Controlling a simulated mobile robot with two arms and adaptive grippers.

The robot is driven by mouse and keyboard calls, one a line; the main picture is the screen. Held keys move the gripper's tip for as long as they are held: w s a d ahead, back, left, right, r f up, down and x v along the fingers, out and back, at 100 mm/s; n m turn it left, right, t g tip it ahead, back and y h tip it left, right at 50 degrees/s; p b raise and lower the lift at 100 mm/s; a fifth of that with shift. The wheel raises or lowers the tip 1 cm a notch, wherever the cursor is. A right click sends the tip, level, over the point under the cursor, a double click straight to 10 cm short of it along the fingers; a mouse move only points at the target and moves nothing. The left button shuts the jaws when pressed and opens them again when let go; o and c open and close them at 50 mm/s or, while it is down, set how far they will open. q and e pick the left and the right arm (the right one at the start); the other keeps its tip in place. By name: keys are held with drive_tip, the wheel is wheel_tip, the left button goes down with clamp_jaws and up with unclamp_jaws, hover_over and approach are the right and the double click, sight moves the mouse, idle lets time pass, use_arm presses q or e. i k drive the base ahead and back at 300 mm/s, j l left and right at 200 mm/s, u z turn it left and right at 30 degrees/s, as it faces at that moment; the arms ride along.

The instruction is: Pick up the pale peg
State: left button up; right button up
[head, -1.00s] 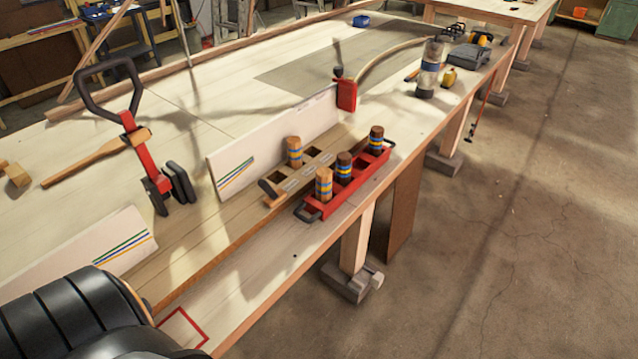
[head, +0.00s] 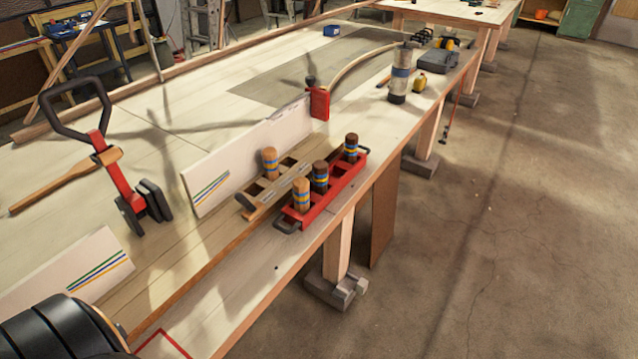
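Two pale wooden pegs with blue and yellow bands stand upright. One pale peg (head: 270,162) stands in the wooden rack (head: 247,205). The other pale peg (head: 301,195) stands in the near end of the red tray (head: 333,201). Two dark brown banded pegs stand in the same tray, one in the middle (head: 319,177) and one at the far end (head: 351,147). Neither of my grippers shows in the head view. Only a black rounded part, probably of my own body, shows at the lower left.
A white board (head: 235,160) stands upright behind the rack. A grey cylinder (head: 399,75) stands farther along the bench. Bare floor lies to the right.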

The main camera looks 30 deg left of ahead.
sight(270, 158)
drive_tip(key=i+l+u, duration=0.15)
drive_tip(key=u, duration=0.2)
drive_tip(key=i+l+u, duration=0.15)
drive_tip(key=u, duration=0.25)
drive_tip(key=i+l+u, duration=0.1)
drive_tip(key=l+u, duration=0.25)
drive_tip(key=j, duration=0.05)
